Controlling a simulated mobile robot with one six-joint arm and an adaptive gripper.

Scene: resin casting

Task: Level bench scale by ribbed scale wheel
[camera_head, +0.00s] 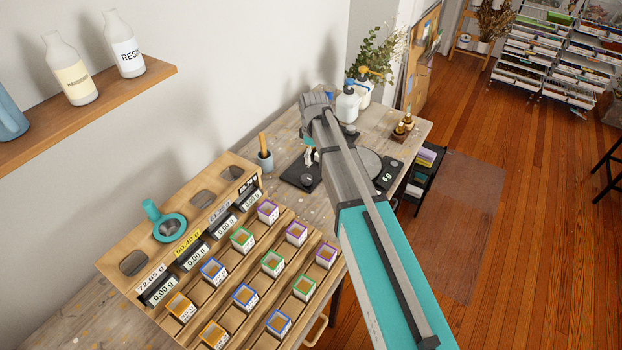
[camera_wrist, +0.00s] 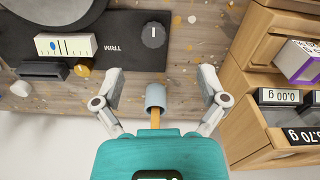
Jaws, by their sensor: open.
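The bench scale (camera_head: 300,178) is a dark flat unit with a round grey pan (camera_head: 368,163) on the bench, partly hidden behind my arm. In the wrist view its black body (camera_wrist: 120,25) shows at upper left. The ribbed scale wheel (camera_wrist: 153,35) is a dark round knob beside the word TRIM. A cream level window (camera_wrist: 77,45) with a blue mark toward its left end and dark lines is left of it. My gripper (camera_wrist: 161,82) is open and empty; the wheel lies beyond its fingertips, apart from them. In the head view my gripper (camera_head: 309,155) is small above the scale.
A grey cup (camera_wrist: 155,96) with a wooden stick shows between my fingers. A brass knob (camera_wrist: 82,68) sits by the level window. A wooden rack (camera_head: 120,265) with small displays and several labelled boxes stands nearby. White pump bottles (camera_head: 347,105) stand behind the scale.

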